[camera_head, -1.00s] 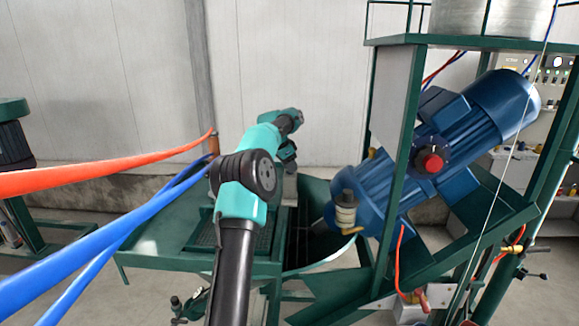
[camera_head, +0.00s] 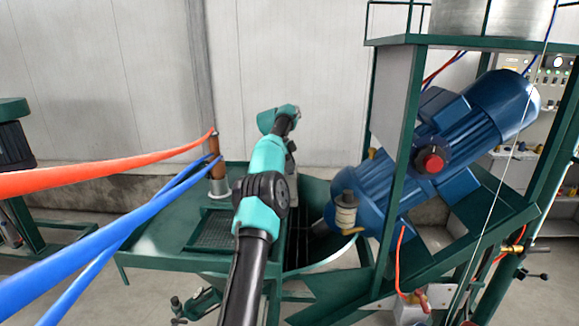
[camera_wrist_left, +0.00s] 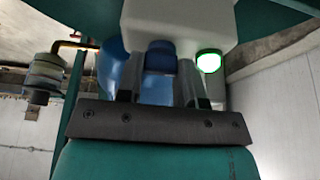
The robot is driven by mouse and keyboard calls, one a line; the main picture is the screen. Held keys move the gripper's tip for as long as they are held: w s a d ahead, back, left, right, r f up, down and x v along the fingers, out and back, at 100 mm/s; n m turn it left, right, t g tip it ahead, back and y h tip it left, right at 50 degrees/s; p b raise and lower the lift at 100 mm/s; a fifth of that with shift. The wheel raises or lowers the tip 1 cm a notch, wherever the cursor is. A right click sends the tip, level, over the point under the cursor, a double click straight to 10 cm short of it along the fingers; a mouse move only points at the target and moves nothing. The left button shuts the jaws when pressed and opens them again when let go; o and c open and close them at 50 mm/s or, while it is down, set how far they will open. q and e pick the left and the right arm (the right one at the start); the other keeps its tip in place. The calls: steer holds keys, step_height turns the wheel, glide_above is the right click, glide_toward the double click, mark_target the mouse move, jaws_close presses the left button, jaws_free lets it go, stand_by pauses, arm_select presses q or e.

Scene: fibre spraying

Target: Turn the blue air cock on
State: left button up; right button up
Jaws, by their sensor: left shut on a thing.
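In the left wrist view, a small blue knob (camera_wrist_left: 160,56), which looks like the blue air cock, sticks out from a white box (camera_wrist_left: 180,20). My left gripper (camera_wrist_left: 158,76) has one finger on each side of the knob and is shut on it. The exact contact and the angle of the knob are hard to make out. In the head view my left arm reaches over the green machine toward the back, and its own links hide the fingers and the knob. My right gripper is in neither view.
A green-ringed lit button (camera_wrist_left: 208,61) sits beside the knob. A big blue motor (camera_head: 470,130) on a green frame (camera_head: 405,145) stands right of my arm. An orange hose (camera_head: 110,165) and blue hoses (camera_head: 100,240) run across the left to an upright post (camera_head: 217,170).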

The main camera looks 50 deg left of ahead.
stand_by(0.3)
arm_select(q)
steer(key=o, duration=0.9)
steer(key=shift+o, duration=0.2)
